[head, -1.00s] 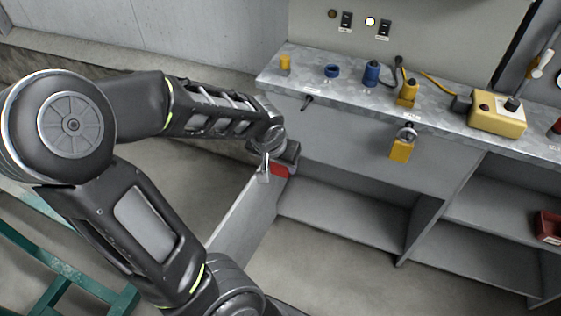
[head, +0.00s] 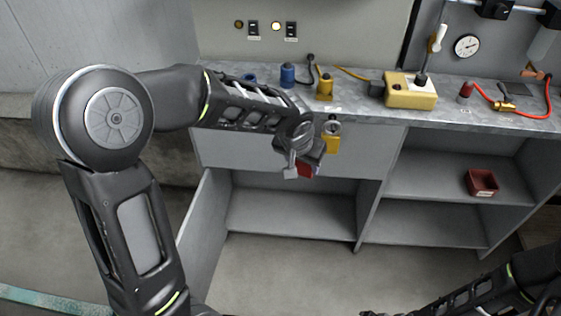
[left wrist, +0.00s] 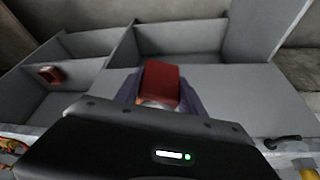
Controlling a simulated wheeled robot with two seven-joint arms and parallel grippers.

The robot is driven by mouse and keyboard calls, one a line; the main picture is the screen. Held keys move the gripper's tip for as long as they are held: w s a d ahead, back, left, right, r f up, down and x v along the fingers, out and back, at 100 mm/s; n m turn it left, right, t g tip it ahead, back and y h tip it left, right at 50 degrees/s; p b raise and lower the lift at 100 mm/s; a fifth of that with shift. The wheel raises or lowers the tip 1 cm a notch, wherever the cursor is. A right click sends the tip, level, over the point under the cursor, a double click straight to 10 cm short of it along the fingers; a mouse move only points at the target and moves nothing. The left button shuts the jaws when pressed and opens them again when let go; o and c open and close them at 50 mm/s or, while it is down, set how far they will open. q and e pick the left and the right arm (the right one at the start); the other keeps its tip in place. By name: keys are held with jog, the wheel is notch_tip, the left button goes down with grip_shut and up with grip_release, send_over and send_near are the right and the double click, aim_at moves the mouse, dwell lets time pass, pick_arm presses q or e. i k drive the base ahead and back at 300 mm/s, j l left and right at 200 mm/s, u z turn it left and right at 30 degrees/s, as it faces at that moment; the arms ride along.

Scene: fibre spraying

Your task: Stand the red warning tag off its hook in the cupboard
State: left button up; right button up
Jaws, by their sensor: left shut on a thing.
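The red warning tag (head: 307,171) is between the fingers of my left gripper (head: 303,162), in front of the cupboard (head: 283,205). In the left wrist view the red tag (left wrist: 160,82) stands up between the two purple-grey fingers (left wrist: 158,95), which are shut on it. The tag's lower part is hidden by the gripper. I cannot make out a hook in the cupboard. My right arm shows at the bottom right of the head view, but its fingers are cut off or too dark to tell.
The cupboard door (head: 201,230) stands open at the left. A yellow padlock (head: 332,144) hangs on the cupboard front close behind my left gripper. A red bin (head: 481,182) sits on the right shelf. The bench top holds a yellow control box (head: 408,92). The left lower compartment looks empty.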

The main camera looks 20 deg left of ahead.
aim_at(328, 224)
jog(key=i+l+u, duration=0.15)
jog(key=l, duration=0.5)
jog(key=i+l+u, duration=0.15)
jog(key=l, duration=0.5)
jog(key=i+l+u, duration=0.15)
jog(key=l, duration=0.5)
jog(key=i+l+u, duration=0.15)
jog(key=l, duration=0.5)
